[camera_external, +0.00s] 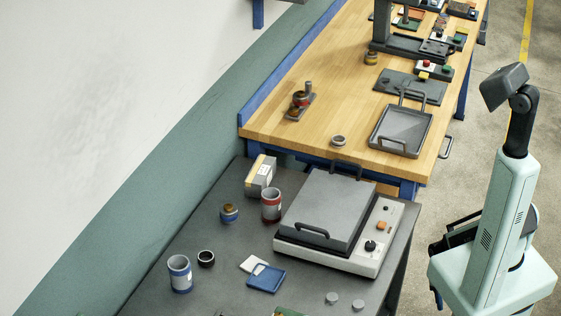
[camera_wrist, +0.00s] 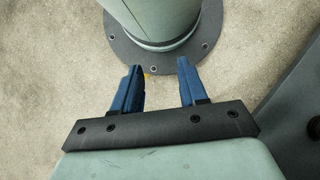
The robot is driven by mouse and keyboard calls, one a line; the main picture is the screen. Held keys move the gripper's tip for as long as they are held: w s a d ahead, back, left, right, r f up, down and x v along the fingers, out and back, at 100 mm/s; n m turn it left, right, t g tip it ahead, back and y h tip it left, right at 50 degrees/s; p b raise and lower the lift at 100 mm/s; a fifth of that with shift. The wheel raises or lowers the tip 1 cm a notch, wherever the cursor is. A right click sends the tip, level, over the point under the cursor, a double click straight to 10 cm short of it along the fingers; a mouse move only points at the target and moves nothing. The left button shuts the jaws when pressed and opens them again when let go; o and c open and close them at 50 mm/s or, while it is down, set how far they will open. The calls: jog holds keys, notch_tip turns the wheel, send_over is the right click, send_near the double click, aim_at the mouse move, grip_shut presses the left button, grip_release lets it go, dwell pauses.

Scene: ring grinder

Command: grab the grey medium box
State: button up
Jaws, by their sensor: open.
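A box with grey sides and a pale yellow edge (camera_external: 260,175) stands upright on the dark table (camera_external: 190,215), at its back left corner beside a red-banded can (camera_external: 271,205). A larger grey lidded unit with handles (camera_external: 322,208) sits to its right on a white base; I cannot tell for certain which is the grey medium box. My gripper shows in the wrist view (camera_wrist: 160,70), with its two blue fingers apart and nothing between them. It points down at the floor near a round dark base flange (camera_wrist: 160,55), far from the table things. No box shows in the wrist view.
A blue-banded can (camera_external: 180,274), a small jar (camera_external: 229,213), a dark ring (camera_external: 206,258) and a blue tray (camera_external: 266,278) stand on the dark table. A wooden bench (camera_external: 300,135) behind holds a grey tray (camera_external: 401,130) and several parts. The dark table's left part has bare patches.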

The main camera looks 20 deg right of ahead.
jog(key=o, duration=1)
